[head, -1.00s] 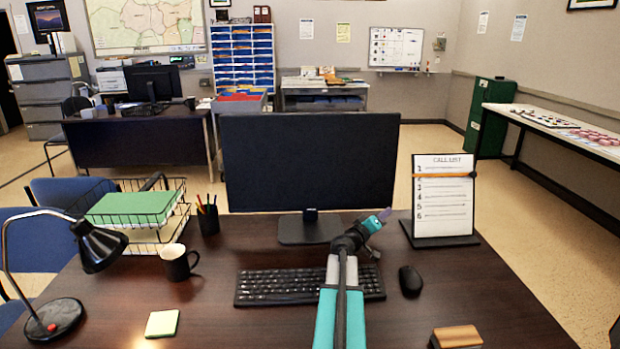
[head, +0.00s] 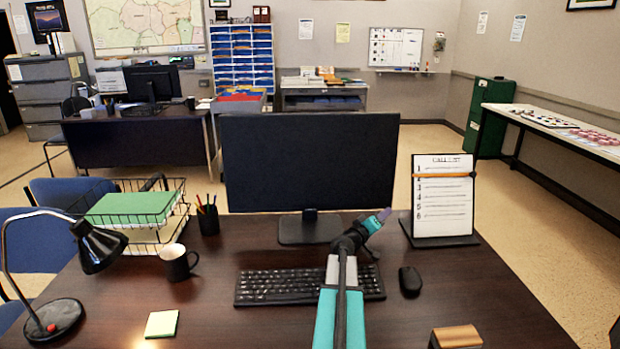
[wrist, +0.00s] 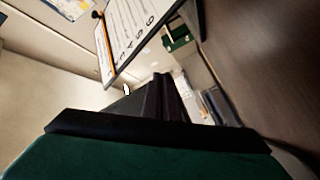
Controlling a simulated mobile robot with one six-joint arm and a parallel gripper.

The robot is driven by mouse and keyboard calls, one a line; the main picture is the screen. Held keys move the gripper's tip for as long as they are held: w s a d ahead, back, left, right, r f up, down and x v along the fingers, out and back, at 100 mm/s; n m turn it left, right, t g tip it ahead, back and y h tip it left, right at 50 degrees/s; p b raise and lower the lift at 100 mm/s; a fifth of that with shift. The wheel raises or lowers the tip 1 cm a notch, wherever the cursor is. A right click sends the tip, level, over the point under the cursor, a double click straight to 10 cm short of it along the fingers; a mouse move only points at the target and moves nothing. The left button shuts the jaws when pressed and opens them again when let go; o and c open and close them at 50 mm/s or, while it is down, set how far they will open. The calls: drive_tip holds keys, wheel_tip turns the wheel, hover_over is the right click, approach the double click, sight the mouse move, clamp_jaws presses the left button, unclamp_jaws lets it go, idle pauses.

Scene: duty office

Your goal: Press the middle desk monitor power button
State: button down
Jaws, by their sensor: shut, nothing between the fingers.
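The desk monitor (head: 310,160) stands upright on its stand at the middle of the near desk, with a dark screen. No power button can be made out on it in the head view. My gripper (head: 384,215) is shut and empty. In the head view it appears just below and near the monitor's lower right corner, tilted up to the right; whether it touches the monitor I cannot tell. In the wrist view the dark fingers (wrist: 158,98) point away from the camera, and a tiny white mark shows beside them.
A call list stand (head: 443,200) is close on the right of my gripper; it also shows in the wrist view (wrist: 128,35). The keyboard (head: 290,286) lies beneath my arm, with the mouse (head: 410,281) to its right. A mug (head: 178,262) and pen cup (head: 208,220) stand left.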

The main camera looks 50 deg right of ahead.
drive_tip(key=shift+w+d+b, duration=0.35)
drive_tip(key=shift+d+b, duration=0.1)
drive_tip(key=shift+b, duration=0.45)
idle(1.2)
drive_tip(key=shift+s+a+f, duration=0.1)
drive_tip(key=shift+s+a+b, duration=0.3)
drive_tip(key=shift+a+b, duration=0.05)
drive_tip(key=shift+b, duration=0.35)
drive_tip(key=s+a+b, duration=0.2)
drive_tip(key=s+a, duration=0.1)
drive_tip(key=a, duration=0.1)
drive_tip(key=shift+s+a+r+b, duration=0.3)
drive_tip(key=shift+s+a, duration=0.05)
drive_tip(key=shift+s, duration=0.05)
idle(0.5)
idle(0.4)
